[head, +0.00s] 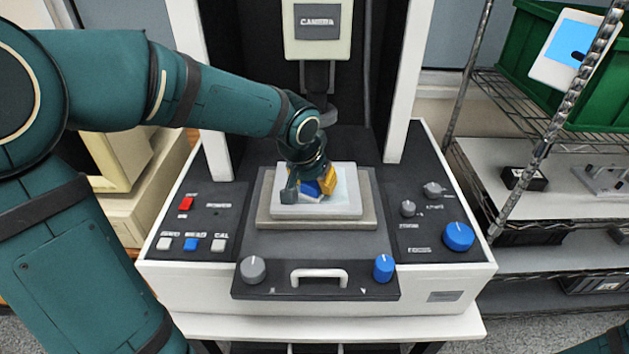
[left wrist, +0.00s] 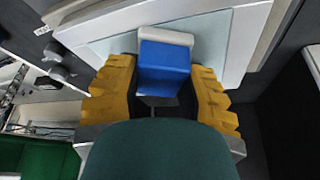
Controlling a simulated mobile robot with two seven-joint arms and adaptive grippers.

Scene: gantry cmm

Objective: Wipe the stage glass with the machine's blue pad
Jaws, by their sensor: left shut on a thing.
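The stage glass (head: 347,191) is a pale plate on the white stage in the middle of the machine, and it also shows in the left wrist view (left wrist: 212,38). My left gripper (head: 311,186) reaches down over the glass. Its yellow fingers are shut on the blue pad (head: 312,190), a blue block with a whitish end strip, clearer in the left wrist view (left wrist: 165,68). The whitish end points toward the glass. The pad is at or just above the glass; I cannot tell whether it touches. My right gripper is out of view.
The camera head (head: 318,25) hangs above the stage, behind my left gripper. Button panels flank the stage, with a blue focus knob (head: 458,236) at right. A white handle (head: 319,278) is in front. A wire shelf with a green bin (head: 560,70) stands at right.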

